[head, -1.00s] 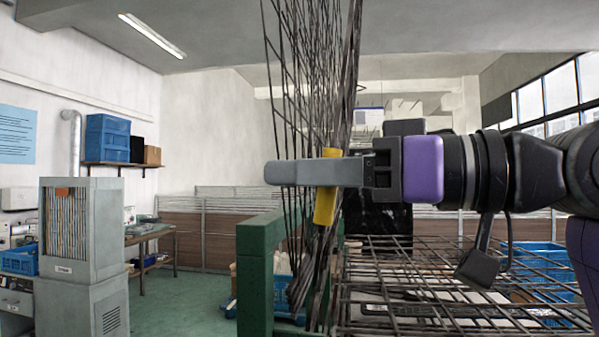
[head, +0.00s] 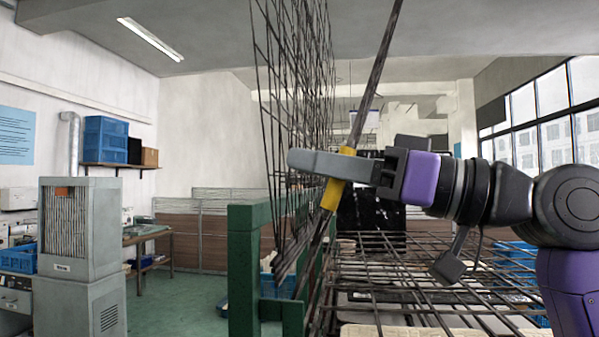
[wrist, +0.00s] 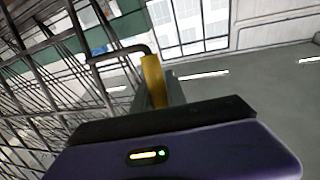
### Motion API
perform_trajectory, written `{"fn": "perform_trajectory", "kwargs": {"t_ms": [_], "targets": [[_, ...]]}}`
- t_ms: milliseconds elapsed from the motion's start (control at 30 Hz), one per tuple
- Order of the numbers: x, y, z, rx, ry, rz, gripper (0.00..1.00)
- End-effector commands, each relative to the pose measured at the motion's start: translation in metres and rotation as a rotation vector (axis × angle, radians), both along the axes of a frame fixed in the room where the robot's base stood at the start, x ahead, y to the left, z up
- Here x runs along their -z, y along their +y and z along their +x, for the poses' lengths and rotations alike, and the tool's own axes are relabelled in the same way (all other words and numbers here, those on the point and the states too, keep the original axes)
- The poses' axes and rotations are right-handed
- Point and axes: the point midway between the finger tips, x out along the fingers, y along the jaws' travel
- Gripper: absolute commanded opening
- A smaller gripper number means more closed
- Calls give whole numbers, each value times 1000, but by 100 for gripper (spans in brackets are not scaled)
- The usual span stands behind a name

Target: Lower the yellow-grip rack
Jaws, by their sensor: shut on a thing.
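The yellow grip (head: 332,195) is a short yellow sleeve on the dark edge bar of a wire rack (head: 377,70). That rack is seen nearly edge-on and leans, its top toward the right. My gripper (head: 338,167) reaches in from the right and is shut on the yellow grip; its grey finger covers the sleeve's middle. In the wrist view the yellow grip (wrist: 153,80) sits between the fingers, beside a bent dark bar (wrist: 120,53). The rack's lower end is hard to separate from other bars.
Another wire mesh panel (head: 290,110) stands raised just left of my gripper. A mesh panel (head: 440,270) lies flat at the lower right. A green post (head: 243,270) stands at the lower left. Open green floor shows farther left, beside a grey cabinet (head: 80,250).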

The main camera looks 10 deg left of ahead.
Motion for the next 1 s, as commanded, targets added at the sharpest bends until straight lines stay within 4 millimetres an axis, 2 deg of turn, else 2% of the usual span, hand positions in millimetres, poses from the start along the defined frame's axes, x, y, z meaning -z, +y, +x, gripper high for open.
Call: {"fn": "perform_trajectory", "kwargs": {"t_ms": [33, 300, 500, 700, 1000], "targets": [[11, -8, 2, -1, 1, 42, 0], [25, -46, 2, 0, -11, 238, 0], [34, -66, 1, 0, -14, 348, 0], [39, -78, 1, 0, -17, 418, 0], [40, -84, 0, 1, -18, 454, 0]]}}
